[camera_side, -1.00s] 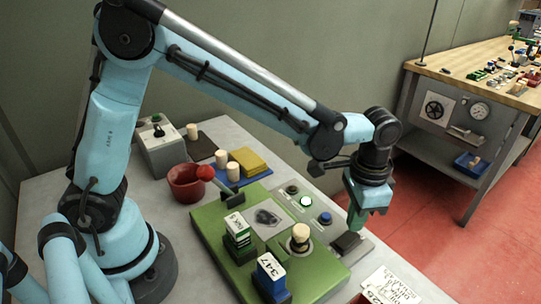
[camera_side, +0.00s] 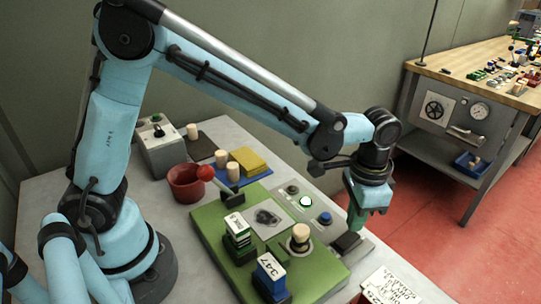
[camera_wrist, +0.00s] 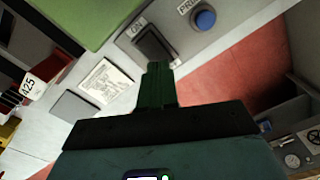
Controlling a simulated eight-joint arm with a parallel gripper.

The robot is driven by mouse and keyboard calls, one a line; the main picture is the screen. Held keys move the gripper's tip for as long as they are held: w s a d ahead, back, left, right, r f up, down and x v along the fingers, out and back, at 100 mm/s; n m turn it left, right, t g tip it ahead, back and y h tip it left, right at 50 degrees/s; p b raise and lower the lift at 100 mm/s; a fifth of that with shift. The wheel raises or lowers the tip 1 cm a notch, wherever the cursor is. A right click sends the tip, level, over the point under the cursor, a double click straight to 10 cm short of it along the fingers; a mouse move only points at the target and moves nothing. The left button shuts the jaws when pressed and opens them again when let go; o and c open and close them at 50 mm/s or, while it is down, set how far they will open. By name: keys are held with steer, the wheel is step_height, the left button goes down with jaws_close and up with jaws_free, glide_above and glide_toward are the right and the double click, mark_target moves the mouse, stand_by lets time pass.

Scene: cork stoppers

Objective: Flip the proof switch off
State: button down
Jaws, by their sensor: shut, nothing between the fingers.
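A black rocker switch (camera_side: 346,242) sits at the right end of the grey control panel. It also shows in the wrist view (camera_wrist: 153,45), with a small label reading "ON" beside one end. I cannot tell for sure which way it is tipped. My gripper (camera_side: 356,222) points down at the rocker with its green fingers shut and empty. In the wrist view the closed fingertips (camera_wrist: 158,66) are right by the near end of the rocker; I cannot tell whether they touch it.
A red pot (camera_side: 185,184) stands behind.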

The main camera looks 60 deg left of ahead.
mark_target(348, 233)
steer(key=shift+f, duration=1.3)
stand_by(1.0)
steer(key=shift+r, duration=3.55)
steer(key=s+a+r+n+t, duration=0.1)
steer(key=s+a+n+t, duration=0.2)
steer(key=a, duration=0.6)
steer(key=s+a+r+n+t, duration=0.2)
steer(key=s+a, duration=0.4)
steer(key=a, duration=0.3)
steer(key=shift+r+n+t, duration=0.3)
steer(key=shift+n+t, duration=0.2)
steer(key=shift+t, duration=0.6)
